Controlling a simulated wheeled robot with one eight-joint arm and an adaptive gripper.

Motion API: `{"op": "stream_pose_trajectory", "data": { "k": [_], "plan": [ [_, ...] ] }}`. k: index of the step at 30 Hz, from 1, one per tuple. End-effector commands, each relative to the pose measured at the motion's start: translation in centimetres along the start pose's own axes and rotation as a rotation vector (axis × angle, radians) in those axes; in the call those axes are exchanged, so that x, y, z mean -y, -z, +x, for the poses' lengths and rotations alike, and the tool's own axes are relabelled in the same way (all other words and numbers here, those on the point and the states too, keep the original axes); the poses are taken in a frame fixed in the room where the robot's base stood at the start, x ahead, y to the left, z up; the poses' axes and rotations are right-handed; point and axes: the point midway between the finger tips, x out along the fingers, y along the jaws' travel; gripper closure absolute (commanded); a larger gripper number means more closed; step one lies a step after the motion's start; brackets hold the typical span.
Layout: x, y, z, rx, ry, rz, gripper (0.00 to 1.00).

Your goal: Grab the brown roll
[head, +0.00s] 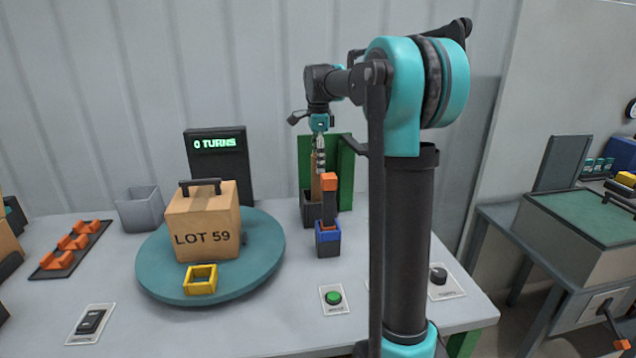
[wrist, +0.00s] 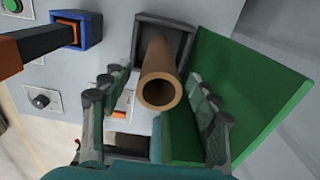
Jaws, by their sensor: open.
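The brown roll (wrist: 162,62) is a hollow tube standing upright in a dark square holder (wrist: 179,34). In the head view the roll (head: 315,188) shows as a narrow brown strip below my gripper (head: 318,158), and the dark holder (head: 308,212) is partly hidden. My gripper (wrist: 157,82) is open in the wrist view, with one finger to the left of the roll and one to the right. Both fingers look apart from the roll. How far they reach down along it is hard to tell.
A green panel (head: 346,170) stands close behind and right of the holder. A blue square holder (head: 328,240) with a dark, orange-tipped bar (head: 329,200) stands just in front. A turntable (head: 160,265) carries a LOT 59 box (head: 203,220) to the left.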

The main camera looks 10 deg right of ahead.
Motion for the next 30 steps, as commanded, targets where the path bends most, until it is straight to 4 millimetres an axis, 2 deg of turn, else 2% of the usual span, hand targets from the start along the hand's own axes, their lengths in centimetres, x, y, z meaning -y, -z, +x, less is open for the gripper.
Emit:
{"op": "stream_pose_trajectory", "data": {
  "k": [5,15,24,30],
  "plan": [
    [0.0,0.0,1.0,0.000,0.000,0.000,0.40],
    [0.0,-0.1,5.3,0.000,0.000,0.000,0.40],
    [-0.1,-0.1,5.7,0.000,0.000,0.000,0.40],
    [-0.1,-0.1,5.7,0.000,0.000,0.000,0.65]
  ]
}}
